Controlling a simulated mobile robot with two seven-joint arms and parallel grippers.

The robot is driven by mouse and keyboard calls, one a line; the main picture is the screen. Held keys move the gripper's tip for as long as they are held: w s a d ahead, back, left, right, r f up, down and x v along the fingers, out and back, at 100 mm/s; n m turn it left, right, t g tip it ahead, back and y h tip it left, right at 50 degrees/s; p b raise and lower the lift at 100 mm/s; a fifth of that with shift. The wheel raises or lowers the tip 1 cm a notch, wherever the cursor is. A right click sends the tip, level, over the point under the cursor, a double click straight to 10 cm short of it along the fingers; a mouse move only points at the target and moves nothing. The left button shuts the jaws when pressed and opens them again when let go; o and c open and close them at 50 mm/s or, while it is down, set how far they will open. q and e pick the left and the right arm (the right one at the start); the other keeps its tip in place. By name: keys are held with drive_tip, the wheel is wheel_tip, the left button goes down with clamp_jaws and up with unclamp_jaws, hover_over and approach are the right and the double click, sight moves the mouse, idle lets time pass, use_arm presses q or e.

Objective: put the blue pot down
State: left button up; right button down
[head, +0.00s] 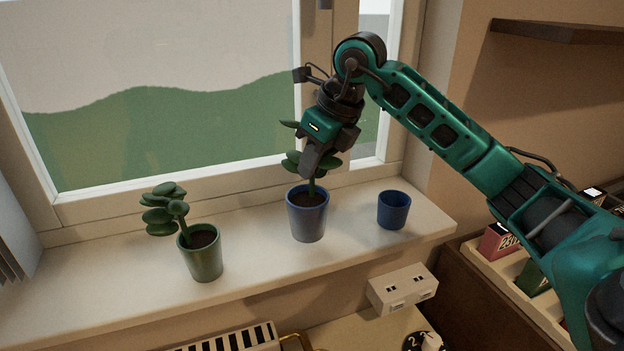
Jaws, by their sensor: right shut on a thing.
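The blue pot (307,222) holds dark soil and a green plant (294,160). It is upright over the middle of the window sill; I cannot tell whether its base touches the sill. My right gripper (312,172) comes from above and is shut on the plant's stem, just over the pot's rim. The fingers and wrist hide part of the stem and leaves. A second, smaller, darker blue pot (394,212) stands apart to the right and looks empty. My left gripper is not in view.
A green pot (203,258) with a leafy plant stands on the sill (110,290) at left. Bare sill lies between the pots. The window is close behind. A white socket box (402,289) is below the sill's front edge. A crate (520,296) with boxes is at right.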

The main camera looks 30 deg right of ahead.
sight(312, 195)
wheel_tip(312, 195, down, 3)
drive_tip(key=shift+r, duration=0.2)
drive_tip(key=shift+f, duration=0.35)
drive_tip(key=c, duration=1.2)
unclamp_jaws()
drive_tip(key=shift+f, duration=0.1)
drive_tip(key=shift+r, duration=0.4)
drive_tip(key=v, duration=1.1)
drive_tip(key=shift+s+r+p, duration=0.2)
drive_tip(key=shift+s+p, duration=0.05)
drive_tip(key=shift+p, duration=0.15)
